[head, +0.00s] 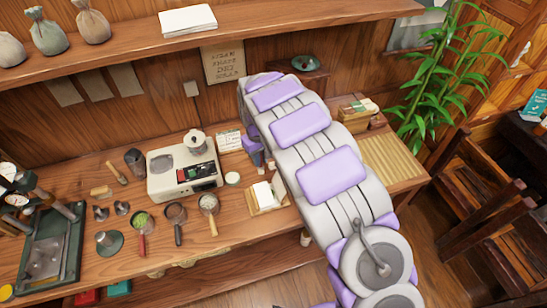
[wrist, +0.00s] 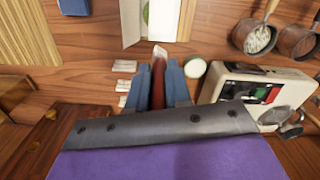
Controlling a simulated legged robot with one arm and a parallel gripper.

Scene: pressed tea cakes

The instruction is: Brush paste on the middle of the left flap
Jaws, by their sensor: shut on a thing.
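My gripper (wrist: 159,83) is shut on a brush (wrist: 158,90) with a red-brown handle and a pale tip. The brush tip points at the near edge of a white wrapper (wrist: 132,22) in the wrist view. I cannot tell whether it touches. The wrapper lies with flaps spread at both sides and a green round patch between them. In the head view the white wrapper (head: 263,192) lies on a small wooden board (head: 278,203), beside my gripper (head: 258,156). A small round pale pot (wrist: 195,68), perhaps the paste, stands beside the brush; it also shows in the head view (head: 232,179).
A cream scale (head: 183,171) with coloured buttons stands left of the wrapper in the head view. Several handled pans, one being a pan of pale grains (head: 209,203), stand in front of it. Small white slips (wrist: 124,66) lie near the gripper. A slatted mat (head: 392,160) lies at right.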

